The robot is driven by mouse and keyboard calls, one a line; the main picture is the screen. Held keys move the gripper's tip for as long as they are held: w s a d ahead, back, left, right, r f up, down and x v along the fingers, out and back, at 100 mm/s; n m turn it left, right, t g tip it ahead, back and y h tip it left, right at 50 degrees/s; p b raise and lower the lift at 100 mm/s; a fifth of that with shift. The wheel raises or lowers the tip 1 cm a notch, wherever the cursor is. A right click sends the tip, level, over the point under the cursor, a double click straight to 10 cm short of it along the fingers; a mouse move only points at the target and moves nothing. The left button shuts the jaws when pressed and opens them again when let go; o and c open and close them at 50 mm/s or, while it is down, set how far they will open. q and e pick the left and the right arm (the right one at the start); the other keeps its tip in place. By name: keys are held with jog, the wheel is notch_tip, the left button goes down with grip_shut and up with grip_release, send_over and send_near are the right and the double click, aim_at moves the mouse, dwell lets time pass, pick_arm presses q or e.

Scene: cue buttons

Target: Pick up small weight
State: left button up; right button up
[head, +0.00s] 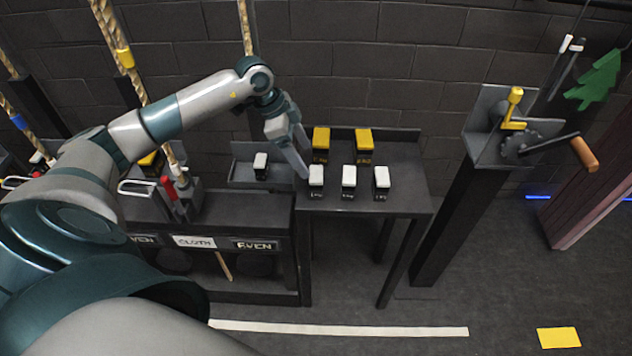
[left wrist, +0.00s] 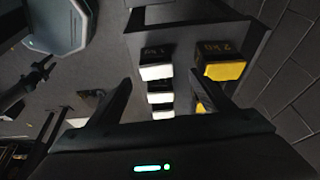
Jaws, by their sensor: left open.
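Three small weights, black blocks with white tops, stand in a row at the front of the dark table: the left one (head: 316,175), the middle one (head: 349,177) and the right one (head: 381,178). Another white-topped weight (head: 260,161) sits on a ledge to the left. My left gripper (head: 304,174) reaches down beside the left weight in the row. In the left wrist view, my left gripper (left wrist: 160,78) is open, with white-topped weights (left wrist: 156,65) in line between its fingers. I cannot tell whether a finger touches one. My right gripper is not in view.
Two larger yellow-topped weights, (head: 321,138) and (head: 363,138), stand behind the row; one also shows in the left wrist view (left wrist: 222,68). The dark table (head: 408,195) is clear at its right. A crank stand (head: 500,130) is further right.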

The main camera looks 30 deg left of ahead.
aim_at(317, 172)
pick_arm(q)
jog(key=f+p, duration=0.1)
jog(key=d+f, duration=0.1)
jog(key=d+f+p, duration=0.1)
jog(key=shift+w+d+f+p, duration=0.1)
jog(key=shift+w+f+p, duration=0.05)
jog(key=shift+w+p, duration=0.15)
jog(key=shift+w+d+f, duration=0.1)
jog(key=shift+d+f, duration=0.05)
jog(key=shift+f, duration=0.5)
jog(key=c, duration=1.7)
jog(key=shift+w+r, duration=0.1)
grip_shut()
jog(key=shift+r, duration=0.1)
